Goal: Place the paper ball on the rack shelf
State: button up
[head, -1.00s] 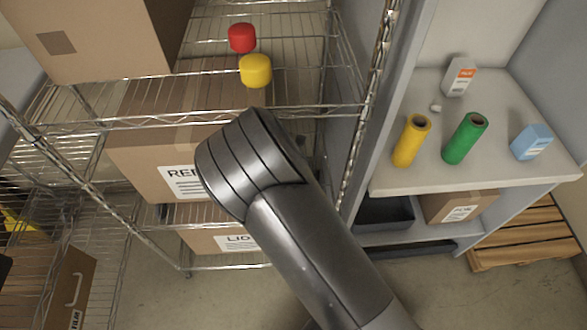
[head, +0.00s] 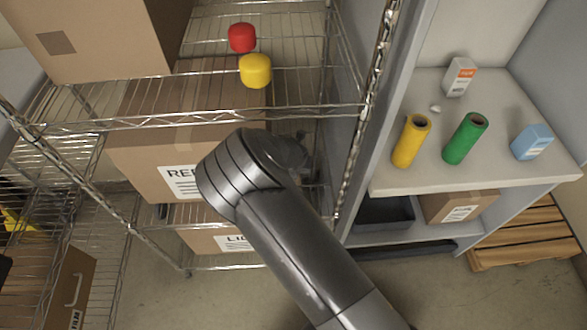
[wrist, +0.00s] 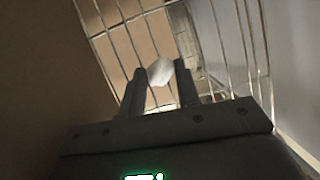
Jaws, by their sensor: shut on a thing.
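The paper ball (wrist: 160,71) is a small white lump between the two fingertips of my gripper (wrist: 160,82) in the wrist view. My gripper is shut on it. In the head view my arm hides the gripper and the ball. My arm's elbow-like end is in front of the rack, below the shelf's front rail in the picture. Wire bars also show beyond the fingers in the wrist view.
A large cardboard box (head: 90,35) fills the shelf's left part. More boxes (head: 140,155) sit below. A rack post (head: 365,115) and grey panel stand to the right. The bench (head: 400,184) there holds yellow and green rolls, small cartons and a small white lump.

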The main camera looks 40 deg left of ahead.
jog(key=o, duration=0.9)
jog(key=shift+o, duration=0.2)
jog(key=v, duration=0.7)
jog(key=shift+r, duration=0.25)
jog(key=shift+s+d, duration=0.1)
jog(key=shift+d, duration=0.05)
